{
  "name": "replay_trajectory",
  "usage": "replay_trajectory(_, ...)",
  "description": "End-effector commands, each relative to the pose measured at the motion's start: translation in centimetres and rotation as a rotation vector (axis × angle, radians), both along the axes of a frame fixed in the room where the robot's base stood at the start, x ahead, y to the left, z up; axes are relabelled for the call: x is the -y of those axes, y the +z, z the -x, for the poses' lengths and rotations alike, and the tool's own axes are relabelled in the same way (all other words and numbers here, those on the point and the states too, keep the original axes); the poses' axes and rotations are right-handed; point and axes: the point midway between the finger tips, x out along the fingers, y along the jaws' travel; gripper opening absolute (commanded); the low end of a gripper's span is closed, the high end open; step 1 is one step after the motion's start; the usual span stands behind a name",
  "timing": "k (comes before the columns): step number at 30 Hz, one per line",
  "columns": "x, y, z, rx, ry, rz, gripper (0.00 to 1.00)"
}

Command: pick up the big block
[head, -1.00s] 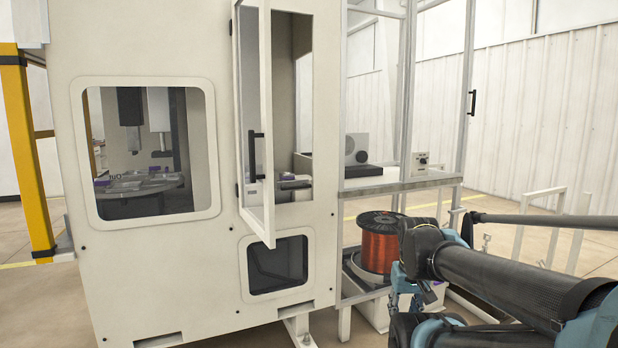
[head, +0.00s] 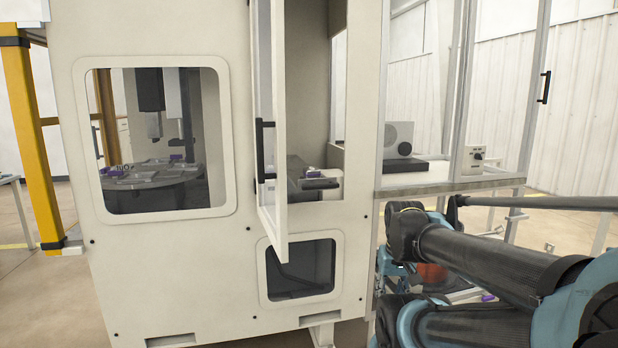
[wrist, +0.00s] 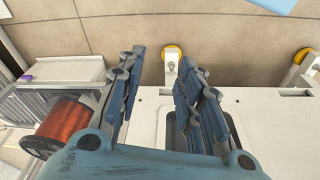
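I cannot make out with certainty which thing is the big block. Small purple pieces lie on the round table (head: 150,194) behind the machine's left window, and another dark piece (head: 320,184) shows inside the open door; none is clear enough to name as the block. My gripper (wrist: 160,75) is open and empty in the wrist view, its two blue fingers apart above the white machine's edge and the tiled floor. In the head view my arm crosses the lower right and hides most of the area near the gripper.
The white machine (head: 180,270) fills the middle, its door (head: 272,120) swung open. A copper wire spool (wrist: 62,122) stands to its right, mostly hidden by my arm in the head view. A yellow post (head: 30,140) stands at the left. Floor is clear at lower left.

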Motion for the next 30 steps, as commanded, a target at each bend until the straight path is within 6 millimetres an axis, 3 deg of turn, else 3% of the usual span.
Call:
replay_trajectory(3,0.0,0.0,0.0,0.0,0.0,0.0,0.33)
replay_trajectory(7,-0.1,0.9,0.6,0.01,0.013,0.001,0.63)
replay_trajectory(11,-0.6,3.5,-0.9,0.003,0.087,0.007,0.67)
replay_trajectory(20,-3.1,15.3,-8.1,-0.03,0.46,0.033,0.67)
replay_trajectory(30,-7.5,27.7,-16.8,-0.056,0.923,0.053,0.67)
